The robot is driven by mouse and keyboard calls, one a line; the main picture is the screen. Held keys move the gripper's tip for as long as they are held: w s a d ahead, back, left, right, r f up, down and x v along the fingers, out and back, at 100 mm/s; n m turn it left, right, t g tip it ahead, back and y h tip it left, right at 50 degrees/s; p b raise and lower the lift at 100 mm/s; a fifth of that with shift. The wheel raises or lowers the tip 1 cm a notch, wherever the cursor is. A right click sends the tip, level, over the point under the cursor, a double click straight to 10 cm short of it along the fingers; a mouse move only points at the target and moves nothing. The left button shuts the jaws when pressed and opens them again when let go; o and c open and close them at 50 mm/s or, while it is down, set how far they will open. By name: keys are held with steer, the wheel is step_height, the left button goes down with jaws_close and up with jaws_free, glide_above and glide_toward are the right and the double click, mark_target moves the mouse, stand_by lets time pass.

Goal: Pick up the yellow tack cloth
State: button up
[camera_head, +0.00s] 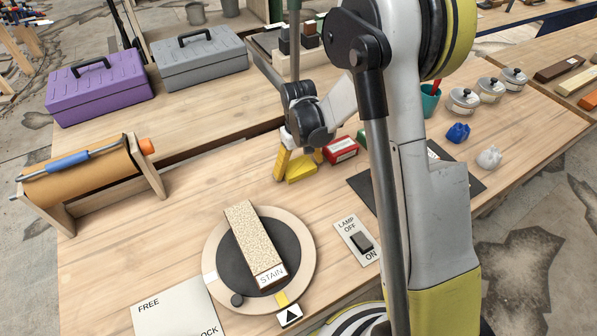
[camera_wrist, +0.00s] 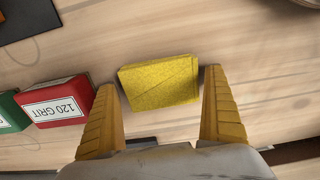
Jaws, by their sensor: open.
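The yellow tack cloth (camera_wrist: 160,83) is a folded square lying flat on the wooden bench. In the wrist view it lies between and a little beyond the two yellow fingers of my gripper (camera_wrist: 164,125). In the head view the cloth (camera_head: 301,173) shows just below and beside my gripper (camera_head: 300,164), partly hidden by a finger. The gripper is open and empty, pointing down close over the cloth. I cannot tell whether the fingers touch it.
A red 120 grit block (camera_wrist: 57,101) lies close to the left finger in the wrist view, with a green block (camera_wrist: 12,112) beyond it. A turntable (camera_head: 306,240) holds a stain sample board (camera_head: 255,243). A lamp switch (camera_head: 361,241) sits right of it.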

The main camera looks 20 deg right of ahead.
mark_target(299, 166)
steer(key=shift+r, duration=0.1)
steer(key=c, duration=1)
steer(key=shift+o, duration=0.2)
steer(key=shift+r+p, duration=0.45)
steer(key=shift+r, duration=0.2)
step_height(299, 166, up, 3)
steer(key=shift+f+p, duration=0.1)
steer(key=shift+p, duration=0.65)
steer(key=w+d+r+p, duration=0.1)
steer(key=d+r, duration=0.1)
steer(key=d, duration=0.1)
steer(key=w+d+r+p, duration=0.1)
steer(key=d+r, duration=0.1)
steer(key=d, duration=0.2)
steer(key=w+d+r+p, duration=0.1)
steer(key=d+r, duration=0.2)
steer(key=d, duration=0.1)
steer(key=shift+w+d, duration=0.1)
steer(key=shift+w, duration=0.1)
steer(key=shift+o, duration=0.6)
steer(key=shift+c, duration=1)
